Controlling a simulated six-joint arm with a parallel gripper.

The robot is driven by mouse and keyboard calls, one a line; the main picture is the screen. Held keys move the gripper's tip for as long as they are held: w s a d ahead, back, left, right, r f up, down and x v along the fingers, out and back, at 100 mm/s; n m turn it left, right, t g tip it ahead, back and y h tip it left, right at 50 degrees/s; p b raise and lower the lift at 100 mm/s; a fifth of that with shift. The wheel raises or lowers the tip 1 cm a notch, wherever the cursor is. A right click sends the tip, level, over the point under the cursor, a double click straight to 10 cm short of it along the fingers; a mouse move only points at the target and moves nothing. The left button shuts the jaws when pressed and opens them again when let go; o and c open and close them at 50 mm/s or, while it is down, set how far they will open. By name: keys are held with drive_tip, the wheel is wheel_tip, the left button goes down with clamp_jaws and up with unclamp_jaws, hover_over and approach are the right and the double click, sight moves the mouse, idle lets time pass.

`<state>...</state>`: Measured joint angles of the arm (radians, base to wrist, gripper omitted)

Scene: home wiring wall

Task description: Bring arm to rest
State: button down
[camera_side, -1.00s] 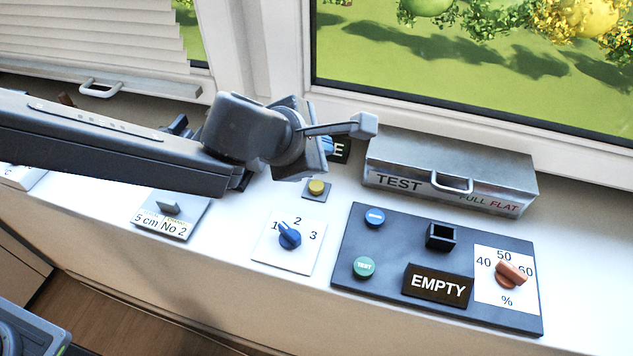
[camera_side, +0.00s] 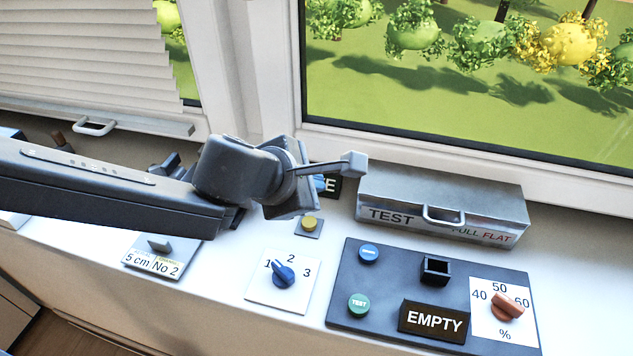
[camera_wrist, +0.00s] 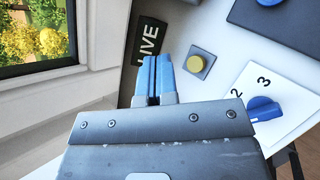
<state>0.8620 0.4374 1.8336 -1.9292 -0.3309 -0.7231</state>
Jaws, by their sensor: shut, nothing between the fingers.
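My gripper shows in the wrist view (camera_wrist: 157,78) with its two blue fingers together and nothing between them. In the side view my arm reaches in from the left, and the gripper is mostly hidden behind its own wrist, with a bit of blue finger (camera_side: 320,183) showing beside a dark sign. That sign reads "LIVE" in the wrist view (camera_wrist: 146,50), where the fingers overlap its lower edge; I cannot tell how far they are from it. A yellow button (camera_side: 310,224) sits below the gripper in the side view.
A blue rotary knob (camera_side: 284,275) on a white plate points near 1. A dark panel (camera_side: 385,318) holds an "EMPTY" sign (camera_side: 433,321), an orange knob (camera_side: 507,306) and buttons. A grey TEST box (camera_side: 440,205) stands behind it, below the window. A label plate (camera_side: 160,258) lies left.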

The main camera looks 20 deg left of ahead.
drive_tip(key=shift+w+a+r, duration=0.1)
drive_tip(key=shift+a+r, duration=0.1)
drive_tip(key=shift+r, duration=0.2)
drive_tip(key=s+a+r+m+h, duration=0.3)
drive_tip(key=a+r+m+h, duration=0.1)
drive_tip(key=a+r+m, duration=0.8)
drive_tip(key=s+a+f+m+g+y, duration=0.1)
drive_tip(key=s+a+f+m+y, duration=0.2)
drive_tip(key=s+a, duration=0.6)
drive_tip(key=s+a+f+m+g+y, duration=0.1)
drive_tip(key=s+a+f+m+y, duration=0.2)
drive_tip(key=s+a+m, duration=0.4)
drive_tip(key=s+a+y, duration=0.1)
drive_tip(key=s+a, duration=0.2)
drive_tip(key=a, duration=0.2)
drive_tip(key=shift+f+g+y, duration=0.15)
drive_tip(key=shift+g+y, duration=0.25)
